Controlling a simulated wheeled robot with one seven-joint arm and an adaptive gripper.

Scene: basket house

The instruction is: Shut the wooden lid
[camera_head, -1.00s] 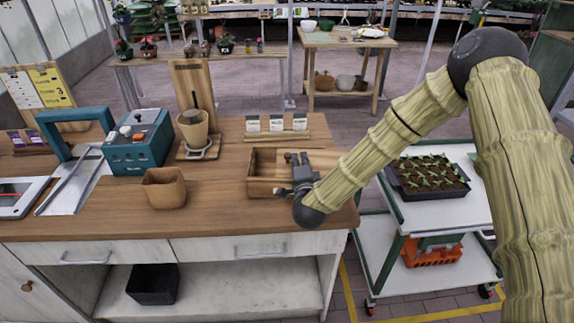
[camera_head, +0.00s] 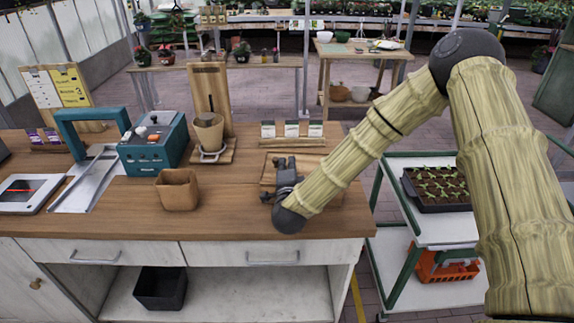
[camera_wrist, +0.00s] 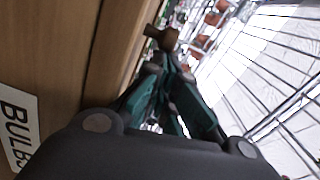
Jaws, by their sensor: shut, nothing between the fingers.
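The wooden box (camera_head: 268,178) stands on the workbench, right of the clay pot. A pale wooden surface, apparently its lid (camera_head: 300,160), lies across the top; no dark opening shows. My arm hides much of the box's right side. My gripper (camera_head: 284,168) is at the box, shut and empty. In the wrist view its teal fingers (camera_wrist: 167,85) lie together beside a wooden panel (camera_wrist: 55,45) with a "BULBS" label (camera_wrist: 17,125). A brown wooden knob (camera_wrist: 162,38) shows just beyond the fingertips; I cannot tell whether they touch it.
A square clay pot (camera_head: 177,190), a teal machine (camera_head: 152,150) and a potting stand (camera_head: 212,135) stand to the left. Seed packets (camera_head: 291,130) stand behind the box. A trolley with a seedling tray (camera_head: 436,188) is at the right. Bare benchtop (camera_head: 225,215) lies in front.

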